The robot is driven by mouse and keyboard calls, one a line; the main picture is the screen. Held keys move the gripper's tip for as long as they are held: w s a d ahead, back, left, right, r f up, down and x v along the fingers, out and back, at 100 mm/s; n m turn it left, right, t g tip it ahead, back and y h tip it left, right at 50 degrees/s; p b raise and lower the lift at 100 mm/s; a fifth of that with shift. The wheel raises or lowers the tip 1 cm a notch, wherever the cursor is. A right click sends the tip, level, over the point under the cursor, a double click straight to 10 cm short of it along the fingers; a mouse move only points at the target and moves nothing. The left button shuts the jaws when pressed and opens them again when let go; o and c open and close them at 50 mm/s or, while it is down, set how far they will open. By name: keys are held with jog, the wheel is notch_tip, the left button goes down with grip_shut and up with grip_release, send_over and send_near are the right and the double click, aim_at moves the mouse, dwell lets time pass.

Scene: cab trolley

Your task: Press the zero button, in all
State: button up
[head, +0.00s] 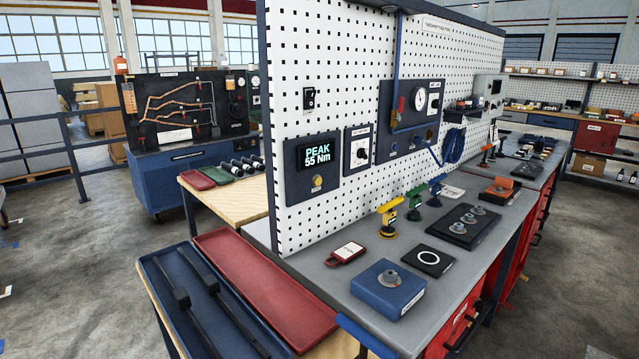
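A dark display panel (301,187) is mounted low on the near left part of the white pegboard. Its screen (316,157) reads "PEAK 55 Nm" in pale green. Below the screen is a round brass-coloured button (318,181), with a small label under it that is too small to read. Nothing touches or covers the button. Whether it is the zero button cannot be read from here. My gripper is not in view.
Open floor (70,270) lies further left.

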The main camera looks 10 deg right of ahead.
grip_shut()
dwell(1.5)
